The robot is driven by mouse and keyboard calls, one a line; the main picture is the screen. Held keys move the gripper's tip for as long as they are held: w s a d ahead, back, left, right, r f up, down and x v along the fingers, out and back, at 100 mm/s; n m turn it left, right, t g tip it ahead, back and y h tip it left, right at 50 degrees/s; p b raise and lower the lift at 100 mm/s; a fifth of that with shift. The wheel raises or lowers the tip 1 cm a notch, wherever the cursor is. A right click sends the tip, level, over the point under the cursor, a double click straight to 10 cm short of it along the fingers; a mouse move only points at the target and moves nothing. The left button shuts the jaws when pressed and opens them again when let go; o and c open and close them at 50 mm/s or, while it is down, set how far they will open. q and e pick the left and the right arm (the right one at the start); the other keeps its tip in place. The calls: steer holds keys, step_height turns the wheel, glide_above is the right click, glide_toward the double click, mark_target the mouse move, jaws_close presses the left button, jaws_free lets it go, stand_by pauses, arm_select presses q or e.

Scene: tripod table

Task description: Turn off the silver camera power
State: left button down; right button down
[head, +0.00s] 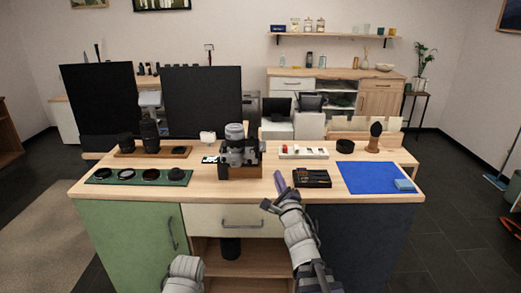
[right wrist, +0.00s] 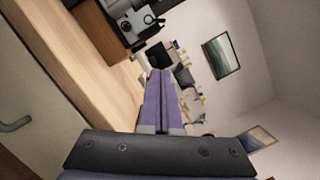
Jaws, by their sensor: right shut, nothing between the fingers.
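The silver camera (head: 237,151) stands on a wooden block (head: 243,172) at the middle of the counter, with its grey lens on top. In the right wrist view the camera (right wrist: 134,22) shows at the upper left, partly cut off by the top edge. Its power switch is too small to make out. My right gripper (head: 279,178) has purple fingers and is shut and empty. It is to the right of the camera and nearer the front edge, apart from it. The fingers also show in the right wrist view (right wrist: 160,86). Only a link of my left arm shows; its gripper is out of view.
A green mat (head: 107,180) with round lens filters and a wooden tray with black lenses are on the left. A black case (head: 312,178), a blue mat (head: 362,177) and a brush (head: 375,137) are on the right. Two dark screens (head: 203,100) stand behind.

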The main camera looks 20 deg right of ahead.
mark_target(255, 147)
steer(key=w+a+r+p, duration=0.2)
steer(key=w+r+p, duration=0.1)
steer(key=w, duration=0.7)
steer(key=shift+w+a+r+p, duration=0.2)
steer(key=shift+w+r+p, duration=0.1)
steer(key=shift+w+p, duration=0.05)
stand_by(0.3)
steer(key=shift+w+a+r+p, duration=0.1)
steer(key=shift+a+r+p, duration=0.1)
steer(key=shift+r+p, duration=0.4)
stand_by(1.5)
steer(key=shift+a+r, duration=0.3)
steer(key=shift+d, duration=0.1)
stand_by(0.4)
